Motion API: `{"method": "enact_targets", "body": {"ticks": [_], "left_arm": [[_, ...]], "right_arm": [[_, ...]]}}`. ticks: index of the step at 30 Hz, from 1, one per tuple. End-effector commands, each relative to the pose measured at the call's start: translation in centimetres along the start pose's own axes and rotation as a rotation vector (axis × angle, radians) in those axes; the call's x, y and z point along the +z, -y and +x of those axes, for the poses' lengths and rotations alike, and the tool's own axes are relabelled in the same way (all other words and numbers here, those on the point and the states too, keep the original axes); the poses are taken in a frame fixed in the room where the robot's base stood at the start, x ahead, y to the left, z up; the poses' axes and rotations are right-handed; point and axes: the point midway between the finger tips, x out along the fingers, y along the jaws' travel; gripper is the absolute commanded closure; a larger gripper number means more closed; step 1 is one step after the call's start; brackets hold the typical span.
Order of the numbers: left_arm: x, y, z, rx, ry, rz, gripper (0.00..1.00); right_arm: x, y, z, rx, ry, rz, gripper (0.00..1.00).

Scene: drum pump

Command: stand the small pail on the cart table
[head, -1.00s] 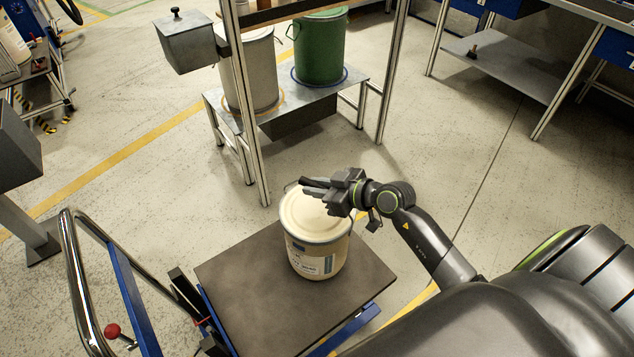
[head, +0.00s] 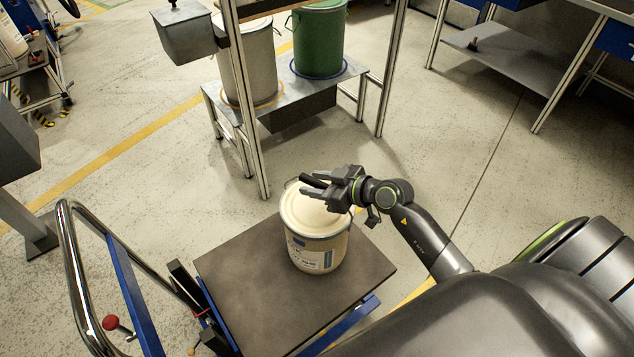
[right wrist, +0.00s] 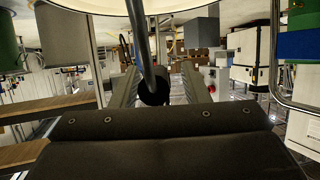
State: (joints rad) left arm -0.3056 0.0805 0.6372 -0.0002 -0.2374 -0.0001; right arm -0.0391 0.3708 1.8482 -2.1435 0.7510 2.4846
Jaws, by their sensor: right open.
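The small pail (head: 318,250) is cream with a pale lid and a printed label. It stands upright on the dark top of the cart table (head: 240,285), toward its far right side. My right gripper (head: 312,184) is open just above the far edge of the lid, reaching in from the right. In the right wrist view, the pail's handle (right wrist: 141,45), a metal rod with a black grip, lies between the two spread fingers. The lid's pale rim crosses the top of that view. Whether a finger touches the handle cannot be told. My left gripper is out of view.
Behind the cart, a low metal bench (head: 285,95) holds a grey pail (head: 250,65) and a green pail (head: 318,42) inside an upright frame. The cart's chrome push handle (head: 70,265) rises at left. Bare floor lies between cart and bench.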

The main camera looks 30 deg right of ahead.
Motion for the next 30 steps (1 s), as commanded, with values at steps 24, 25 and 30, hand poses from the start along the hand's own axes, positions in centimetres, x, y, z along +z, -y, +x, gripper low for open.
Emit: {"method": "enact_targets", "body": {"ticks": [24,25,30], "left_arm": [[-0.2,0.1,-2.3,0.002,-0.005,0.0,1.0],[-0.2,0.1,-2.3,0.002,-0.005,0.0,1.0],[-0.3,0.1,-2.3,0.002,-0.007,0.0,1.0]], "right_arm": [[-0.1,0.0,-11.9,0.0,0.001,-0.002,0.58],[0.0,0.0,-12.0,0.0,0.001,-0.002,0.58],[-0.1,0.0,-12.1,0.0,-0.001,-0.001,0.58]]}}
